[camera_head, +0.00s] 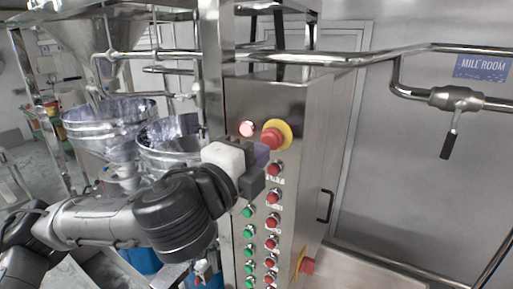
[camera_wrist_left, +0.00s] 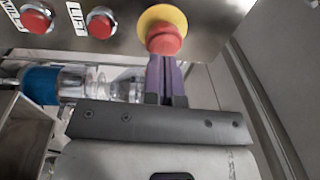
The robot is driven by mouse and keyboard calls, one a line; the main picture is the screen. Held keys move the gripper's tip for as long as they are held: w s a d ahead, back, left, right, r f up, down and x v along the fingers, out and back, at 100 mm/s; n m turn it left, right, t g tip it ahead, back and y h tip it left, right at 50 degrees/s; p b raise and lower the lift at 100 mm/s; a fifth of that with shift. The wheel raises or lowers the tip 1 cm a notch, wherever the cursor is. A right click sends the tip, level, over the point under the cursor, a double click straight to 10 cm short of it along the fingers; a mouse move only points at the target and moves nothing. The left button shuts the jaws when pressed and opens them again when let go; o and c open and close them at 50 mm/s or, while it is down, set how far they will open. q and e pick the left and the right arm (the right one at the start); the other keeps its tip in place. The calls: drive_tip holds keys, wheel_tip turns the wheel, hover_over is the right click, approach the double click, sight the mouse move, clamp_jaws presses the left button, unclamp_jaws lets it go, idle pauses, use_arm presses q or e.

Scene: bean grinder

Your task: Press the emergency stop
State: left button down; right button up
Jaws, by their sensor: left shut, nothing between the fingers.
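The emergency stop is a red mushroom button on a yellow disc (camera_head: 284,130), near the top of the steel control cabinet's front. It also shows in the left wrist view as a red button (camera_wrist_left: 164,39) on a yellow disc. My left gripper (camera_head: 262,153) is shut and empty, with its purple fingertips just below and in front of the red button. In the left wrist view the fingertips (camera_wrist_left: 165,62) overlap the lower edge of the red button; I cannot tell whether they touch it. My right gripper is not in view.
Red buttons (camera_head: 273,169) and green buttons (camera_head: 248,211) run in columns below on the cabinet (camera_head: 300,100). A lit lamp (camera_head: 247,128) sits left of the stop. A second red mushroom button (camera_head: 307,266) is lower on the cabinet. Steel pipes (camera_head: 350,60) cross above.

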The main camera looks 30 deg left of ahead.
use_arm(q)
drive_tip(key=s+a+b, duration=0.1)
drive_tip(key=s+b, duration=0.2)
drive_tip(key=s, duration=0.8)
drive_tip(key=shift+s+a+f+b, duration=0.25)
drive_tip(key=shift+s+a+b, duration=0.05)
drive_tip(key=shift+a+b, duration=0.1)
drive_tip(key=shift+n, duration=0.3)
